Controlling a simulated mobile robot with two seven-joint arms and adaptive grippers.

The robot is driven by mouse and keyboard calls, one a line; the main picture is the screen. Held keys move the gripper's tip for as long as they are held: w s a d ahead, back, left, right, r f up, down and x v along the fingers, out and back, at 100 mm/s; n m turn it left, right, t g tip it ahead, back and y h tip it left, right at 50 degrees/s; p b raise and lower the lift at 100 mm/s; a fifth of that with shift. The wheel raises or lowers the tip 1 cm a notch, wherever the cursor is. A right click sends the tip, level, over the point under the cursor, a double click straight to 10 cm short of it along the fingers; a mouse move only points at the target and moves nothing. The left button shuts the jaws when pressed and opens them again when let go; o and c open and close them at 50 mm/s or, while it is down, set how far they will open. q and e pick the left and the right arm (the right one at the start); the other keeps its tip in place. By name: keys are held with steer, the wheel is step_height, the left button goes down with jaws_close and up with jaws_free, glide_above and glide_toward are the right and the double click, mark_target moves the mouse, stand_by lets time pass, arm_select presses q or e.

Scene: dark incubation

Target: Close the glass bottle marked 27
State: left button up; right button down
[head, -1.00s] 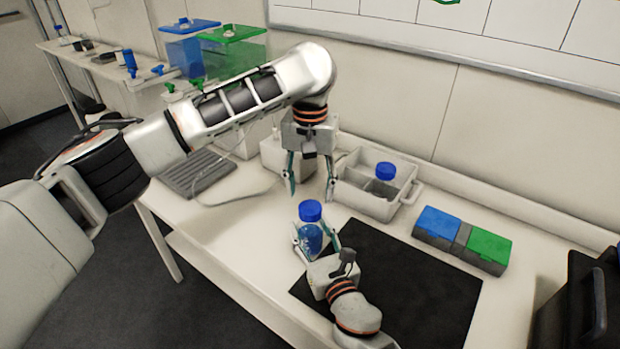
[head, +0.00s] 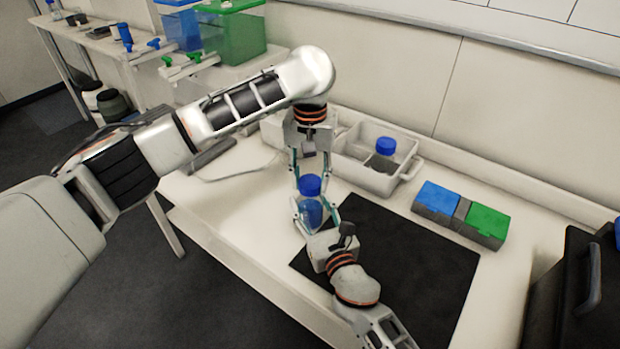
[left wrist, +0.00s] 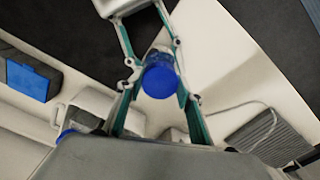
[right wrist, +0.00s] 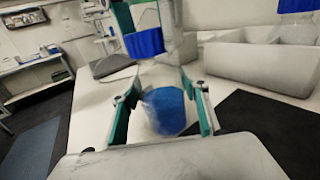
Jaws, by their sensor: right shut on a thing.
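A glass bottle (head: 311,213) with blue contents stands upright at the left edge of the black mat.
A pale divided tray (head: 405,182) behind holds another blue-capped bottle (head: 385,147). A box with blue and green lids (head: 460,215) stands to the right. The black mat (head: 420,260) is mostly clear. A black case (head: 575,290) is at the right edge.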

arm_select(q)
steer(key=m, duration=2.4)
steer(key=shift+m, duration=0.4)
steer(key=m, duration=0.5)
steer(key=shift+f, duration=0.1)
steer(key=o, duration=1.3)
step_height(320, 180, up, 12)
